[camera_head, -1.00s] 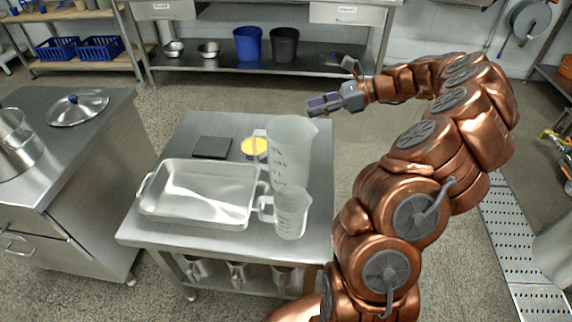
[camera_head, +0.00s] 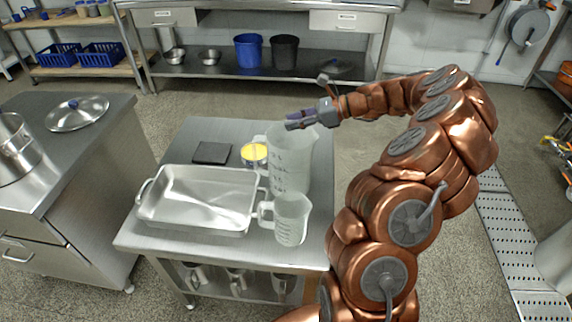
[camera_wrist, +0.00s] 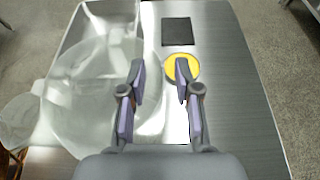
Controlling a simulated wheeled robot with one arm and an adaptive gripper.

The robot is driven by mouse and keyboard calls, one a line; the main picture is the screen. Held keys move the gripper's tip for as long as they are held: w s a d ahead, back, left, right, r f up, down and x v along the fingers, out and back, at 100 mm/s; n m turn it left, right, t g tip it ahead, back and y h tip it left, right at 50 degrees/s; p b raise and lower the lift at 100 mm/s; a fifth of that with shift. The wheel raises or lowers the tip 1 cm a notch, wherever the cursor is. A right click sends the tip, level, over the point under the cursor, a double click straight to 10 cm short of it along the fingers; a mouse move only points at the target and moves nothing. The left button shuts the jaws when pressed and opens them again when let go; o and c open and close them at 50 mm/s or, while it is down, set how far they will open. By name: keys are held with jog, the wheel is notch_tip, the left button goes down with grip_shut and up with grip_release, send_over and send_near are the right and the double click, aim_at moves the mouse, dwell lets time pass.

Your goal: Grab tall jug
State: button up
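The tall jug (camera_head: 290,165) is a large translucent measuring jug standing upright on the steel table, with its handle on the left side. My gripper (camera_head: 294,120) is above and over its rim in the head view. In the wrist view the jug (camera_wrist: 88,105) shows from above as a wide pale circle, left of and partly behind the fingers. My gripper (camera_wrist: 158,85) is open, with a clear gap between its fingers and nothing held. A smaller translucent jug (camera_head: 291,220) stands in front of the tall one. The jug's far side is partly hidden by the gripper.
A steel tray (camera_head: 200,200) lies left of the jugs. A dark flat square (camera_head: 212,153) lies farther left. The table's right edge is near the jugs.

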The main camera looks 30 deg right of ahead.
jog(key=shift+c, duration=0.2)
grip_shut()
dwell(0.6)
